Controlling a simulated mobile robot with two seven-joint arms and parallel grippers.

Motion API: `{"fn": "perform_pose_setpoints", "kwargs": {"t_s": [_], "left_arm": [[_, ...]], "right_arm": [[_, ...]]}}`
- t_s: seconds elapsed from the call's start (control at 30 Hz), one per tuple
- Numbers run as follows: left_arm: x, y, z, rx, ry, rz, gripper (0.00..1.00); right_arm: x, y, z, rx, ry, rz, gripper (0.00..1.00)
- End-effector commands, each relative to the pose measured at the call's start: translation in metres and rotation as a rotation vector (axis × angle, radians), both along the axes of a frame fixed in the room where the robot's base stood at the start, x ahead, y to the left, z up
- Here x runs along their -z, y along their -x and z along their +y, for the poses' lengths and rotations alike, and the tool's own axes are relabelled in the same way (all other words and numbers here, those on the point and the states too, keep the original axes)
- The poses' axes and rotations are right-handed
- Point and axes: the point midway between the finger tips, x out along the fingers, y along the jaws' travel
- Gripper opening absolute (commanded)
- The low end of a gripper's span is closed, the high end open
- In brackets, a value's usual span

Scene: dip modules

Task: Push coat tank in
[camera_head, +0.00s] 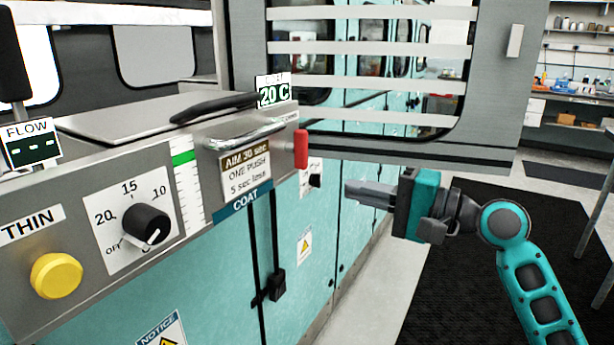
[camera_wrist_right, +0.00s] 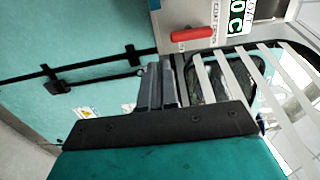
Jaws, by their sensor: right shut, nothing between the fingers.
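The coat tank (camera_head: 219,177) is a grey metal box with a handle bar (camera_head: 245,138) across its upper front, a paper sign and a blue COAT label (camera_head: 245,203). Its front appears to stand out from the panel beside it; how far is hard to tell. A red grip (camera_head: 300,149) is at its right side and also shows in the right wrist view (camera_wrist_right: 193,33). My right gripper (camera_head: 348,190) is shut and empty, to the right of and a little below the red grip, apart from it; its fingers show in the wrist view (camera_wrist_right: 160,66). My left gripper is not in view.
A timer dial (camera_head: 147,223) and a yellow button (camera_head: 56,276) are on the panel at left. Teal cabinet doors (camera_head: 225,280) with a black latch are below the tank. A grey slatted frame (camera_head: 490,90) stands behind my right gripper. Dark floor mat (camera_head: 460,270) lies at right.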

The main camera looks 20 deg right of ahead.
Motion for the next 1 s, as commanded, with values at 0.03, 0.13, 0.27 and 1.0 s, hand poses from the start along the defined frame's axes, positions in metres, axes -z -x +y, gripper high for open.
{"fn": "perform_pose_setpoints", "kwargs": {"t_s": [0.03, 0.13, 0.27, 1.0], "left_arm": [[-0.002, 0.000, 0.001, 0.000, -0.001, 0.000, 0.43], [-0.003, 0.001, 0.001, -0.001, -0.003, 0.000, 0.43], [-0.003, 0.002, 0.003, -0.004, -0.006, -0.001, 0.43], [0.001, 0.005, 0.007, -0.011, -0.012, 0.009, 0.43]], "right_arm": [[-0.003, -0.009, 0.007, -0.002, -0.003, -0.003, 0.00], [-0.003, -0.027, 0.019, -0.001, -0.005, -0.003, 0.00], [-0.002, -0.049, 0.036, -0.001, -0.002, -0.003, 0.00], [0.000, -0.083, 0.060, 0.001, 0.001, -0.001, 0.00]]}}
